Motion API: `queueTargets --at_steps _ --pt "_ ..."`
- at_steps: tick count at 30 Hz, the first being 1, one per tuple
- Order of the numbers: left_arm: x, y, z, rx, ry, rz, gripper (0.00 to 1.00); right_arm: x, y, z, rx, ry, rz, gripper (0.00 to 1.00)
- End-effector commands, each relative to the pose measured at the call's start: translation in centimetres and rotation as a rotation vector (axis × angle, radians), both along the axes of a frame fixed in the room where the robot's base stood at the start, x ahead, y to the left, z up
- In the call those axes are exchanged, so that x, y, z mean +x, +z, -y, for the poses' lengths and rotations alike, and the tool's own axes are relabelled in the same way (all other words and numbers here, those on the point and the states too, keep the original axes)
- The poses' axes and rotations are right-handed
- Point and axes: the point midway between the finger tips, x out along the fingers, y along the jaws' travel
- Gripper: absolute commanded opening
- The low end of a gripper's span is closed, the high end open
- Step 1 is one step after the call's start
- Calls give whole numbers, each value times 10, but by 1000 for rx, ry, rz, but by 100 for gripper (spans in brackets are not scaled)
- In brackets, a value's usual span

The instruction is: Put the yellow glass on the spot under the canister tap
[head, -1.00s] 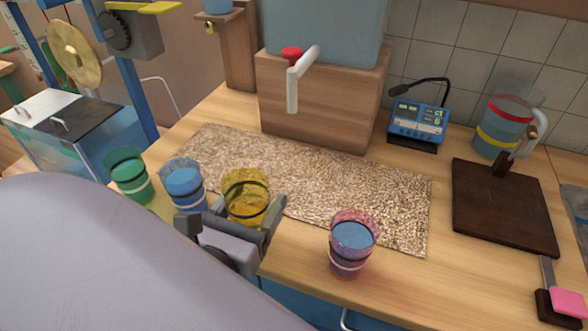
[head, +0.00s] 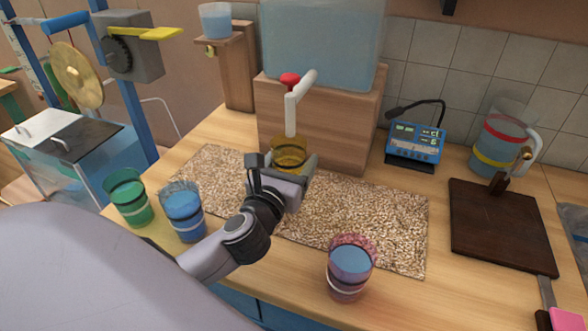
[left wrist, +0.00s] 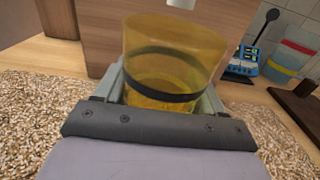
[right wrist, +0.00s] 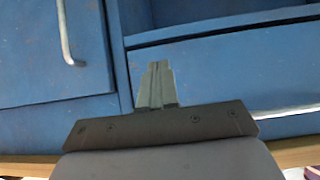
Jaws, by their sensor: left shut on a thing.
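The yellow glass (head: 289,152) has a dark band and is held in my left gripper (head: 281,172), at the back edge of the speckled mat. In the left wrist view the glass (left wrist: 172,62) stands between the two fingers, roughly upright. The white canister tap (head: 292,110) with a red knob is just above and behind the glass; its tip shows above the glass in the left wrist view (left wrist: 181,3). The spot under the tap is hidden by the glass and gripper. My right gripper (right wrist: 157,85) has its fingers together, facing blue cabinet fronts.
The speckled mat (head: 340,215) covers the counter's middle. A green glass (head: 129,198) and a blue glass (head: 183,212) stand at left, a pink-rimmed glass (head: 349,270) at front. A blue meter (head: 416,142), jug (head: 502,135) and dark board (head: 500,225) are at right.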

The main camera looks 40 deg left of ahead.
Motion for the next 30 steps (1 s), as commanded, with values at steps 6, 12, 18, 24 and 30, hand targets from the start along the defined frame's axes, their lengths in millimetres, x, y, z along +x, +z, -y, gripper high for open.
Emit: queueTargets --at_steps 6,12,18,24,30 --pt "11 -6 -3 0 0 0 23 0 -2 0 0 0 0 0" --pt "11 -34 -2 1 -1 -1 23 0 -12 0 0 0 0 0" --pt "11 -35 -2 -1 0 1 23 0 -11 0 0 0 0 0" --pt "11 -38 -2 -1 0 1 23 0 -13 0 0 0 0 0" --pt "10 -38 -2 -1 0 0 95 0 -13 0 0 0 0 0"
